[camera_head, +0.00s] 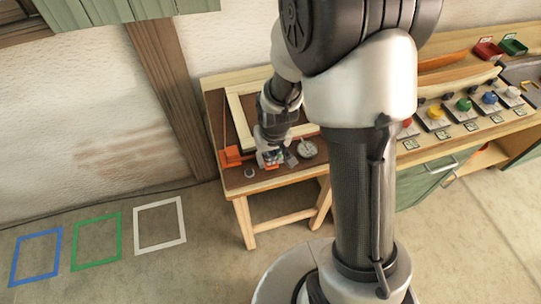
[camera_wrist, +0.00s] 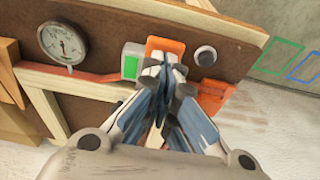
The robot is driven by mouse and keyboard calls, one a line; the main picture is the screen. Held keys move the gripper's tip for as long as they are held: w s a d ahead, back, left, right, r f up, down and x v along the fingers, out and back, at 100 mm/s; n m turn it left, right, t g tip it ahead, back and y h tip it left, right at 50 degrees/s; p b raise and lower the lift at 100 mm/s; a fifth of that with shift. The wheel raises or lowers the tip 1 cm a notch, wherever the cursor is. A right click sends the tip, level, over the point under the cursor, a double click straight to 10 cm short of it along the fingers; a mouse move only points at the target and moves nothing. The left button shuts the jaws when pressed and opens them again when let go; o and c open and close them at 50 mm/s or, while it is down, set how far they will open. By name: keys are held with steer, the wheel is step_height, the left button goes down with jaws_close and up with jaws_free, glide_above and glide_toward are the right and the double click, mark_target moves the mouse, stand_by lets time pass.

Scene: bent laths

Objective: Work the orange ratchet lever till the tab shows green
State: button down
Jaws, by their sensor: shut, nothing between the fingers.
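The orange lever (camera_wrist: 165,44) shows at the top middle of the wrist view, just beyond my fingertips. My gripper (camera_wrist: 165,72) is shut and empty, its fingertips overlapping the lever's near side in the picture; I cannot tell whether they touch it. Just left of the lever is a small pale housing with a green tab (camera_wrist: 131,66) showing in it.
An orange block (camera_wrist: 211,96) sits near the board's edge. A pale wooden frame (camera_head: 237,108) lies behind. Coloured knobs (camera_head: 463,104) line the bench at right.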

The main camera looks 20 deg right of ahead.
steer(key=shift+w+r, duration=0.15)
steer(key=shift+w, duration=0.05)
steer(key=shift+r, duration=0.15)
steer(key=r+p, duration=0.1)
steer(key=r, duration=0.1)
steer(key=w+r+p, duration=0.1)
steer(key=r+p, duration=0.1)
steer(key=s+p+v, duration=0.1)
steer(key=p+v, duration=0.1)
steer(key=v, duration=0.7)
steer(key=shift+s+p, duration=0.2)
steer(key=shift+p, duration=0.2)
steer(key=shift+r, duration=0.15)
steer(key=s+r+t+b, duration=0.2)
steer(key=s+r, duration=1.2)
steer(key=s, duration=0.5)
steer(key=shift+r, duration=0.15)
stand_by(0.8)
